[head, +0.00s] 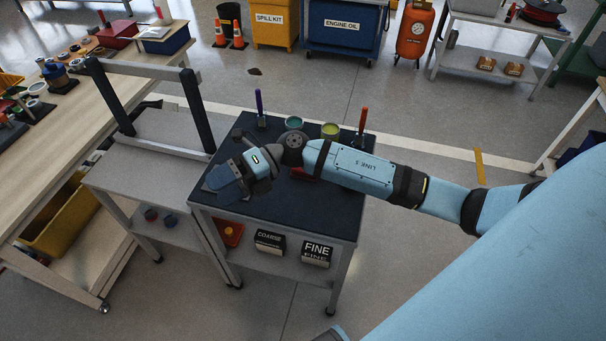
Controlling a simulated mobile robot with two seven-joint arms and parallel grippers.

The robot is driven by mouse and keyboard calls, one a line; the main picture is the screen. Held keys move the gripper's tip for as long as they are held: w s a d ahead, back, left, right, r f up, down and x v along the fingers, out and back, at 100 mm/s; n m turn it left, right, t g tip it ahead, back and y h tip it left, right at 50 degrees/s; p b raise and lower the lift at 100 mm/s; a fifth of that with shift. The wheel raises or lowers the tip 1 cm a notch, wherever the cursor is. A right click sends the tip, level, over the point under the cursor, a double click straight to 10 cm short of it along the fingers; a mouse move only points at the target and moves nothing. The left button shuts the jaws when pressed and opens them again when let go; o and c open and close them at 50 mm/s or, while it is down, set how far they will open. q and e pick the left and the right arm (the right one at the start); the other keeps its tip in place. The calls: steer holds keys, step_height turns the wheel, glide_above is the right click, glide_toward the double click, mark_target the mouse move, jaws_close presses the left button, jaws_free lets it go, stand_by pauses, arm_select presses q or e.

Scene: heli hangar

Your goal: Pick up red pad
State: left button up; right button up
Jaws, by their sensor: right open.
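A red item (303,175), perhaps the red pad, lies on the dark top of the grey cart (315,215). My right arm hides most of it, so its shape is unclear. My right gripper (222,184) is open over the left part of the cart top, left of the red item and apart from it. I cannot tell whether anything is between its fingers. Another red item (230,234) with an orange spot is on the cart's lower shelf. My left gripper is not in view.
Two open tins, teal (294,122) and yellow-green (330,130), stand at the cart's back edge between a purple-handled tool (260,108) and a red-handled tool (361,124). COARSE (270,242) and FINE (317,254) boxes sit below. A grey frame (195,110) rises at left.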

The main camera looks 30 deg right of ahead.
steer(key=w+d+f+n+g+h+b, duration=0.2)
steer(key=w+d+f+n+h+b, duration=0.25)
steer(key=d+f+h, duration=0.3)
steer(key=w+d+t+h+b, duration=0.1)
steer(key=w+d+h+b, duration=0.3)
steer(key=d, duration=0.6)
steer(key=w+d+h+b, duration=0.1)
steer(key=d+h, duration=0.4)
steer(key=d, duration=0.4)
steer(key=shift+n, duration=0.25)
step_height(320, 180, down, 6)
steer(key=shift+w+r+b, duration=0.1)
steer(key=shift+w+b, duration=0.05)
steer(key=shift+b, duration=0.4)
steer(key=shift+a+f+b, duration=0.2)
steer(key=shift+f+b, duration=0.25)
steer(key=shift+f, duration=2.85)
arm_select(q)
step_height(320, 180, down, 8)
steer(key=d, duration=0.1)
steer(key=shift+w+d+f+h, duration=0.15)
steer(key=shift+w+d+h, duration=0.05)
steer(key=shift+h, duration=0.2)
arm_select(e)
steer(key=c, duration=1)
steer(key=shift+r, duration=0.15)
